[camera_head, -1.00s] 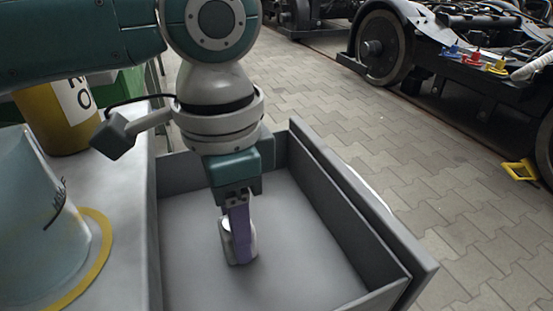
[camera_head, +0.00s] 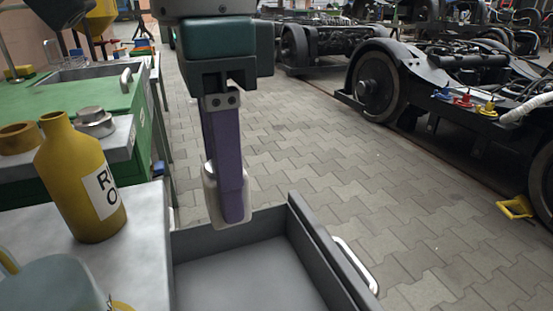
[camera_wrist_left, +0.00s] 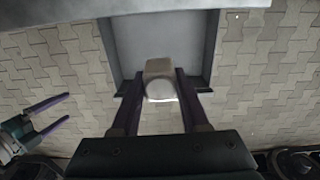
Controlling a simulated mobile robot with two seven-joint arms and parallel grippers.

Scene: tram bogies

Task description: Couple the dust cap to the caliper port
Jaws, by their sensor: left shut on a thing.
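My left gripper (camera_head: 228,205) is shut on a pale, cream-white piece (camera_head: 211,188), probably the dust cap, and holds it in the air above the drawer. In the left wrist view the piece (camera_wrist_left: 159,80) sits between the purple fingers, with a rounded white end and a beige block-like part. My right gripper (camera_wrist_left: 50,114) shows at the left of that view, its two fingers apart, with nothing between them. The caliper port cannot be made out for certain. Blue, red (camera_head: 464,98) and yellow (camera_head: 487,109) fittings sit on the bogie (camera_head: 440,75) at the right.
The open grey drawer (camera_head: 295,240) lies below the left gripper and looks empty. A yellow bottle (camera_head: 75,165) stands on the grey worktop (camera_head: 145,215) at left. A yellow frame-shaped object (camera_head: 515,207) lies on the paving near the bogie. The paved floor between is clear.

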